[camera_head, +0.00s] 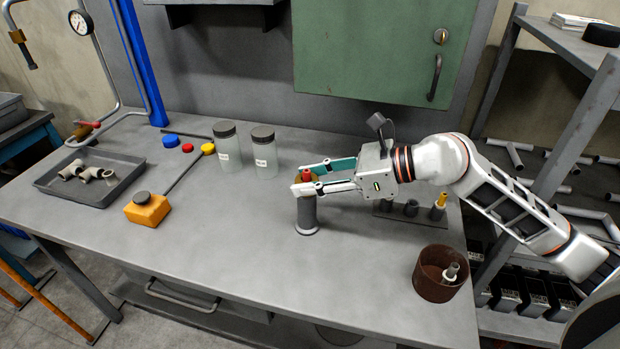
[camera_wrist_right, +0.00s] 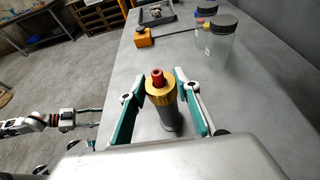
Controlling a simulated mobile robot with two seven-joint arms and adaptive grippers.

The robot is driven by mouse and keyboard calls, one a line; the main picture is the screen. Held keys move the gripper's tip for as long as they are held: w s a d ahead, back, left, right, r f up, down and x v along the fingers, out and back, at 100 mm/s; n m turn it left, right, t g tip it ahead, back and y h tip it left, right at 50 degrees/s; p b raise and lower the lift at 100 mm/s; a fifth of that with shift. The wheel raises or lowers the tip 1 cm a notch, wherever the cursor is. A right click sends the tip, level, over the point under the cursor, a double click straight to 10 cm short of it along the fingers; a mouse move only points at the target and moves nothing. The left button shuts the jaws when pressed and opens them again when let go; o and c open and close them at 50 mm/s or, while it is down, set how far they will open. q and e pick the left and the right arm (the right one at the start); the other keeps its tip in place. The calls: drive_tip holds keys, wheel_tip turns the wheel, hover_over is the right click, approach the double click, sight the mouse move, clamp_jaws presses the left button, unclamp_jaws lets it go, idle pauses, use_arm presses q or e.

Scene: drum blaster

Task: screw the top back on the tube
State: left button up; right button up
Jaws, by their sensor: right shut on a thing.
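The grey tube (camera_head: 308,213) stands upright on the workbench on a flared foot. Its top (camera_head: 307,174) is a brass-coloured collar with a red tip, and it sits at the tube's upper end. In the right wrist view, the brass top (camera_wrist_right: 160,90) is between my fingers, with the dark tube below it. I cannot tell whether the threads are engaged. My right gripper (camera_head: 306,178) reaches in from the right and is shut on the top. My left gripper (camera_wrist_right: 90,116) shows small at the left of the wrist view, away from the tube; its jaws are unclear.
Two lidded jars (camera_head: 264,152) stand behind the tube. An orange box with a black knob (camera_head: 148,208) and a grey tray of pipe fittings (camera_head: 90,168) are left. A rusty can (camera_head: 440,273) and a small rack (camera_head: 411,208) are right. The bench front is clear.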

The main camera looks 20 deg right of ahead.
idle(0.4)
drive_tip(key=o, duration=1.2)
drive_tip(key=shift+v, duration=6)
